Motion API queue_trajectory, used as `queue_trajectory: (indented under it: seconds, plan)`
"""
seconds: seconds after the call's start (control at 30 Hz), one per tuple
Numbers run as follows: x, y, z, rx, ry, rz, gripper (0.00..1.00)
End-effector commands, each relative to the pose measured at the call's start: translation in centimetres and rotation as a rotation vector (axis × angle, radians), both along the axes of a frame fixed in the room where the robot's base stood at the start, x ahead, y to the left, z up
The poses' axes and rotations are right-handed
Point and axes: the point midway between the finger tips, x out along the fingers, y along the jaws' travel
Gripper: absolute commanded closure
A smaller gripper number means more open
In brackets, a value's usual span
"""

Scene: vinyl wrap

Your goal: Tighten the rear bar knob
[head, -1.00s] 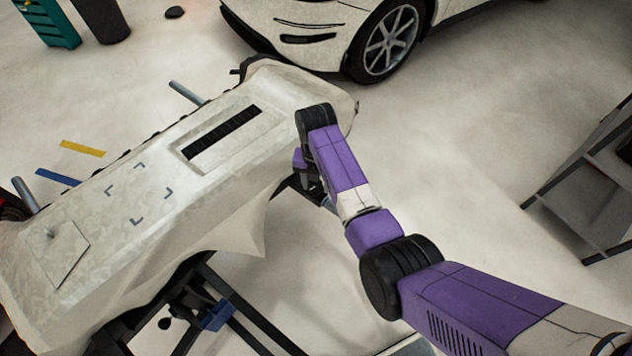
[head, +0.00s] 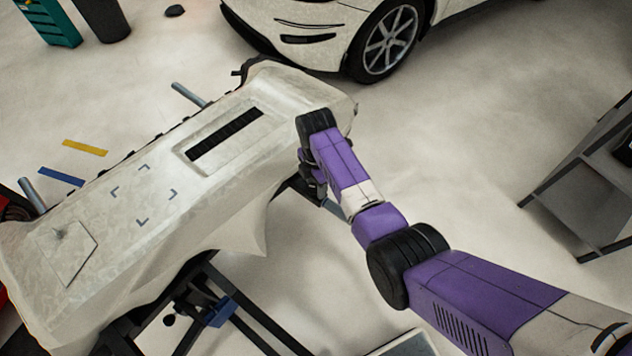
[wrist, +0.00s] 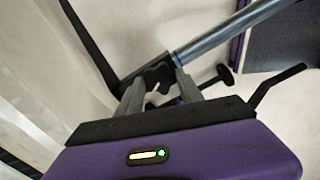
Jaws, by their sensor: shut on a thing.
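My gripper (wrist: 158,85) is low in the wrist view, its two grey fingers closed around a black lobed knob (wrist: 156,77). The knob is by a dark stand bar and the lower end of a grey-blue tube (wrist: 215,40); the fingers hide part of it. In the head view, my wrist hangs at the near right edge of the stand, and it hides the knob and fingertips. The tube end (head: 333,207) shows just below my wrist.
A white-wrapped bumper (head: 215,185) lies over the black stand (head: 255,325). A smaller black knob (wrist: 222,75) and a bent black rod (wrist: 275,85) are close to my fingers. A grey shelf cart (head: 575,195) stands at right, with clear floor between.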

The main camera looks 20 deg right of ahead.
Motion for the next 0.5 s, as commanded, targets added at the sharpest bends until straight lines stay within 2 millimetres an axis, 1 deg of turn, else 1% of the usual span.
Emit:
queue_trajectory:
  seconds: [0.5]
  plan:
    - [-0.03,-0.03,0.06,0.001,0.002,-0.491,0.97]
